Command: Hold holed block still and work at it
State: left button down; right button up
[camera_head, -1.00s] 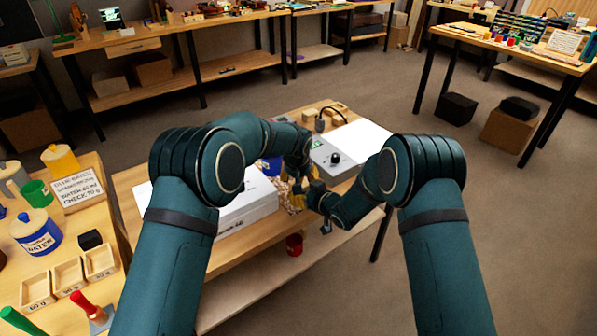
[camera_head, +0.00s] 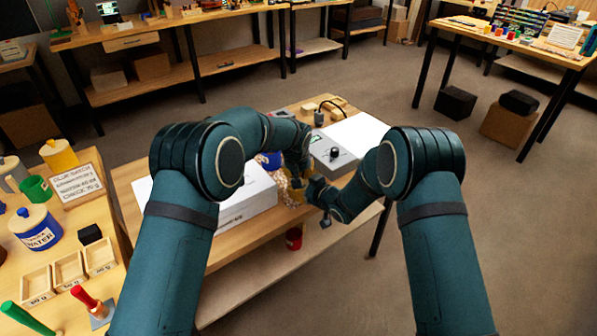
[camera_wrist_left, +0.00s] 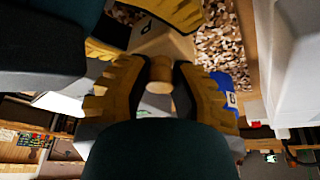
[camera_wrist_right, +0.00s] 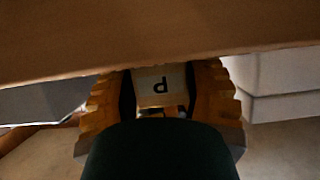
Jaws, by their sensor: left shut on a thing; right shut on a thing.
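The holed block is a pale wooden block (camera_wrist_right: 158,86) with a dark letter on its face, between the yellow fingers of my right gripper (camera_wrist_right: 165,105). In the left wrist view the block (camera_wrist_left: 165,42) sits just beyond my left gripper (camera_wrist_left: 160,90). My left gripper is shut on a small round wooden piece (camera_wrist_left: 160,70), its end close to the block. I cannot tell if they touch, and the hole is not clear. In the head view both grippers meet at the bench's front edge, mostly hidden by my arms.
A white box (camera_head: 246,200) stands on the bench left of the grippers. A grey device with a black knob (camera_head: 334,153) is behind them. Wood chips (camera_wrist_left: 222,50) and a blue container (camera_wrist_left: 218,84) lie close by. A red cup (camera_head: 293,238) is on the lower shelf.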

pick_arm(q)
jog(key=shift+r, duration=0.75)
dwell(1.2)
jog(key=shift+r, duration=1.4)
notch_tip(320, 180, up, 7)
dwell(0.6)
pick_arm(e)
jog(key=o, duration=1.2)
jog(key=shift+o, duration=0.2)
